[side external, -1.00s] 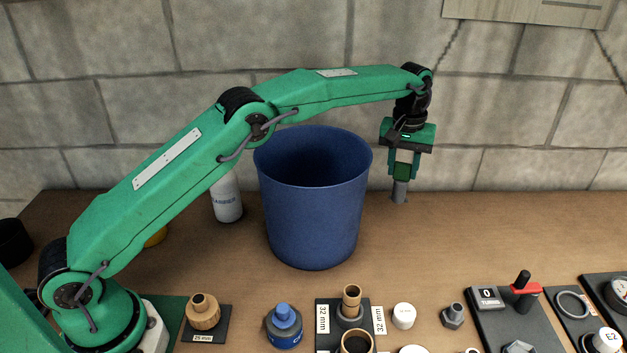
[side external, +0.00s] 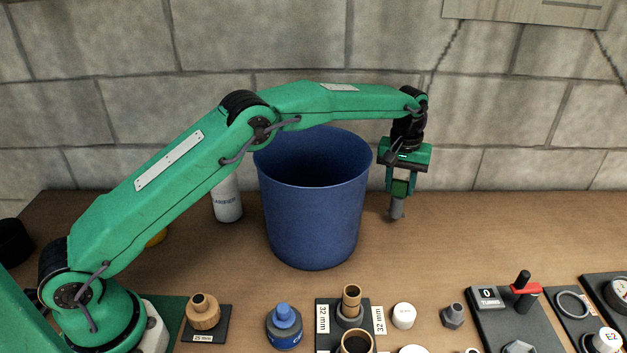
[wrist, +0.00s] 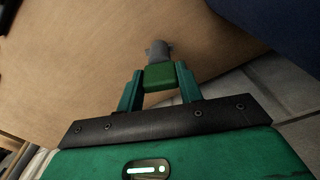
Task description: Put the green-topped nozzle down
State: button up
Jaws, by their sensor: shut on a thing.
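The green-topped nozzle has a green block top (wrist: 159,77) and a grey lower part (side external: 397,208). My gripper (side external: 401,188) is shut on its green top, to the right of the blue bucket. In the side view the nozzle hangs nearly upright, slightly tilted, with its grey end close to the bench top. I cannot tell for sure whether that end touches the wood. In the wrist view both fingers press the sides of the green block, and the grey part shows beyond it.
The blue bucket (side external: 312,215) stands left of my gripper. A white bottle (side external: 228,199) is behind my arm. Along the front are a blue-capped bottle (side external: 284,327), a white cap (side external: 403,316) and a grey fitting (side external: 453,315). The wooden bench (side external: 480,235) around the nozzle is clear.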

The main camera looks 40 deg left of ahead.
aim_at(398, 196)
jog(key=shift+f, duration=1.1)
jog(key=shift+f, duration=0.6)
jog(key=o, duration=1.2)
jog(key=shift+s+r, duration=0.15)
jog(key=shift+r, duration=3.8)
